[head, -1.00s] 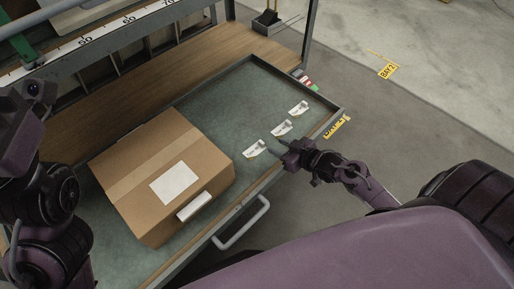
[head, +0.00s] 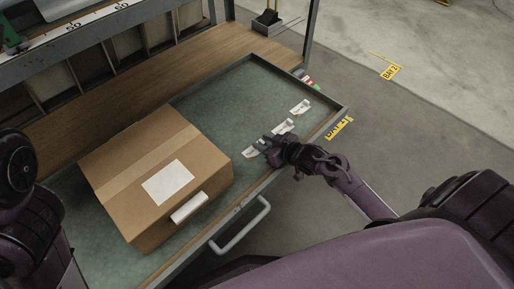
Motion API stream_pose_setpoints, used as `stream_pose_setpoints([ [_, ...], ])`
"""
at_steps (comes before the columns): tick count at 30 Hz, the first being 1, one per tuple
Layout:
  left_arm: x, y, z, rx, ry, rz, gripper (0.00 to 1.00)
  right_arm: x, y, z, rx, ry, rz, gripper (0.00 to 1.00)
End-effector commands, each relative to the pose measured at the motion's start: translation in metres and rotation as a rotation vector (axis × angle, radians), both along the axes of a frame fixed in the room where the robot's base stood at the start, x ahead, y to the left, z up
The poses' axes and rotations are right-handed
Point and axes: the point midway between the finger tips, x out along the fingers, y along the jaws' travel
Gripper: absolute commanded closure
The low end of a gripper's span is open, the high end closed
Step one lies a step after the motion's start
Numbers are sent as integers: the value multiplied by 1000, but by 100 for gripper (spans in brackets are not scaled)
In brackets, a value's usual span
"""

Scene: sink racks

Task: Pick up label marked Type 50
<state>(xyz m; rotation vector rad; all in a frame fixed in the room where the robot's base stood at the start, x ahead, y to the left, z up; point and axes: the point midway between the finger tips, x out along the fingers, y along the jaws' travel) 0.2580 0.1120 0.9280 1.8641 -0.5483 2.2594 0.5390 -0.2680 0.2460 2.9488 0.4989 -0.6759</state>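Three small white labels lie in a row on the green mat of the tray: a near label (head: 250,152), a middle label (head: 283,127) and a far label (head: 300,107). Their print is too small to read, so I cannot tell which is Type 50. My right gripper (head: 264,143) is over the mat between the near and middle labels, its fingertips at the near label's right end. I cannot tell if it touches it or how far the fingers are apart. My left arm shows at the left edge; its gripper is out of view.
A closed cardboard box (head: 150,180) with a blank white sheet stands on the tray's left part. The green tray (head: 215,100) has a raised rim and a front handle (head: 240,228). Wooden shelving stands behind. The mat's back part is clear.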

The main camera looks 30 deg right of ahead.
Motion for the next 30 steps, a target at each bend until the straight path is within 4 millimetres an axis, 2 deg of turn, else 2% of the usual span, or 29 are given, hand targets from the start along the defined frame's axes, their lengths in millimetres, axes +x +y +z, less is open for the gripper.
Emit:
stream_pose_setpoints([
  [1, 0, 0, 0, 0, 0, 0, 100, 0, 0, 0, 0, 0, 0, 72],
  [6, 0, 0, 0, 0, 0, 0, 100, 0, 0, 0, 0, 0, 0, 94],
  [8, 0, 0, 0, 0, 0, 0, 100, 0, 0, 0, 0, 0, 0, 100],
  [20, -1, 0, 3, 0, -2, -1, 100, 0, 0, 5, -1, -1, 0, 100],
  [23, -1, -1, 6, 1, -4, -4, 100, 0, 0, 13, 0, -2, 0, 100],
  [26, 9, -4, -1, 13, 37, -18, 100, 0, 0, 29, -1, -2, 1, 100],
  [30, 19, -1, -5, 8, 84, -22, 100, 0, 0, 59, 0, -3, 2, 100],
])
